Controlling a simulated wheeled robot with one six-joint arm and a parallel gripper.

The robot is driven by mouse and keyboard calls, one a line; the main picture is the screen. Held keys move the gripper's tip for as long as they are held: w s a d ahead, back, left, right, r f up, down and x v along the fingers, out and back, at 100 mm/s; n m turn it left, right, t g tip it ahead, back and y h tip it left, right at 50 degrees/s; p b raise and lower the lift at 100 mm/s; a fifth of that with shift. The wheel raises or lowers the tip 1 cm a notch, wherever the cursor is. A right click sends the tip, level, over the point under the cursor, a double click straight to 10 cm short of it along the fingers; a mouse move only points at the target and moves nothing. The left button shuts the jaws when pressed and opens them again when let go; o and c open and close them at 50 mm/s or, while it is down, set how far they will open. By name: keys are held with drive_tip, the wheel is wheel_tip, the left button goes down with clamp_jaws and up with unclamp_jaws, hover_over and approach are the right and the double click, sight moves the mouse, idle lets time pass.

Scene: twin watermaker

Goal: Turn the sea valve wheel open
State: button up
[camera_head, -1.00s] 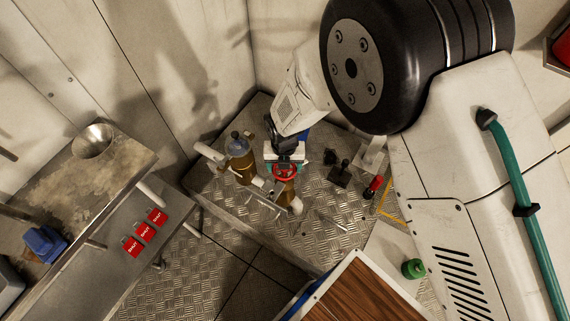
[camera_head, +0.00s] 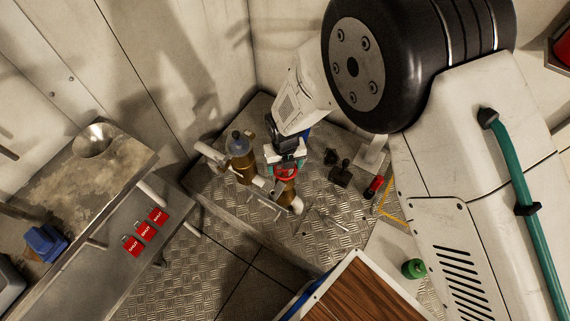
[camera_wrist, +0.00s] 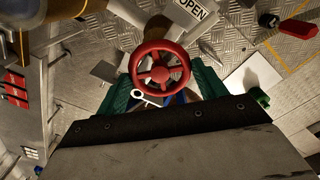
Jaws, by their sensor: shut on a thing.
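The red sea valve wheel (camera_wrist: 159,72) is centred in the wrist view, a spoked wheel on a brass-coloured valve body. It also shows small in the head view (camera_head: 287,174). My gripper (camera_wrist: 158,88) has its green fingers on either side of the wheel and is shut on it; the finger contact is partly hidden under the rim. In the head view my gripper (camera_head: 285,163) comes down from above onto the wheel. A white "OPEN" tag (camera_wrist: 193,12) lies beyond the wheel. A small pale ring-ended piece (camera_wrist: 146,96) shows by the near rim.
A brass-coloured strainer (camera_head: 241,160) stands on the pipe just left of the valve. A red-handled item (camera_head: 374,186) and dark fittings (camera_head: 341,172) lie to the right. Red "SHUT" tags (camera_head: 145,231) lie on the left bench shelf. Bare tread plate (camera_head: 325,232) lies in front.

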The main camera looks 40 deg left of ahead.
drive_tip(key=o, duration=1.4)
wheel_tip(320, 180, up, 8)
drive_tip(key=shift+f, duration=0.1)
